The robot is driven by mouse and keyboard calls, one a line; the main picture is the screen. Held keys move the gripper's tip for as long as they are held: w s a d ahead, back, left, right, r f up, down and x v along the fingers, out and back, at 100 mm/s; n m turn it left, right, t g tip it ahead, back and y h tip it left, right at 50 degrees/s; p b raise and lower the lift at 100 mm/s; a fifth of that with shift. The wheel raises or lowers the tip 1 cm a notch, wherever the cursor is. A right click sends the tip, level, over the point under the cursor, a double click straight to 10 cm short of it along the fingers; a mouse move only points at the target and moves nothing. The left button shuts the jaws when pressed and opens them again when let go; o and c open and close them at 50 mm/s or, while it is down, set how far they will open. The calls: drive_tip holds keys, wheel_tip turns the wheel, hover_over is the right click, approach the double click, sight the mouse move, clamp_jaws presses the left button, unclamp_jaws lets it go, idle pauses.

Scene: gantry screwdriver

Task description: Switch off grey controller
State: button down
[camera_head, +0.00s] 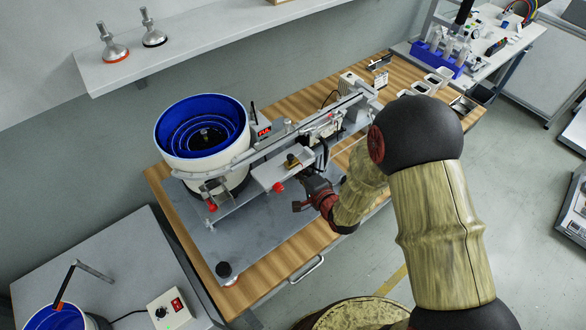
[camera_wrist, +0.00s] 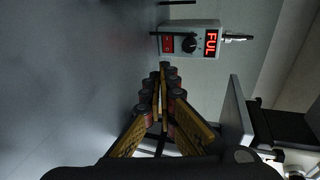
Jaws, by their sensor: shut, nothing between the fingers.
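The grey controller (camera_wrist: 190,50) is at the top of the wrist view, with a lit red display reading "FUL", a black knob and a red switch. A thin dark bar crosses in front of it near the switch, whose position I cannot read. In the head view only its red display (camera_head: 264,132) shows clearly, behind the feeder's rail. My gripper (camera_wrist: 163,68) is shut and empty, its fingertips pointing toward the controller and appearing just below it. In the head view my gripper (camera_head: 298,206) is low in front of the rail, apart from the display.
A blue-lined feeder bowl (camera_head: 200,128) and a metal rail (camera_head: 285,140) stand on a grey plate (camera_head: 240,235) on the wooden table. A white box with a red switch (camera_head: 168,310) sits on the lower-left table. A shelf (camera_head: 200,45) hangs above.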

sight(275, 153)
drive_tip(key=b+x, duration=0.1)
drive_tip(key=x, duration=0.3)
drive_tip(key=b+x, duration=0.2)
drive_tip(key=x, duration=0.3)
drive_tip(key=shift+w+a+r, duration=0.1)
drive_tip(key=shift+w+r, duration=0.05)
drive_tip(key=shift+w, duration=0.05)
drive_tip(key=shift+w+a, duration=0.3)
drive_tip(key=shift+w, duration=0.3)
drive_tip(key=shift+r, duration=0.1)
drive_tip(key=shift+w+a, duration=0.1)
drive_tip(key=shift+w, duration=0.45)
drive_tip(key=shift+s+a, duration=0.1)
drive_tip(key=shift+s+a, duration=0.35)
drive_tip(key=shift+s, duration=0.25)
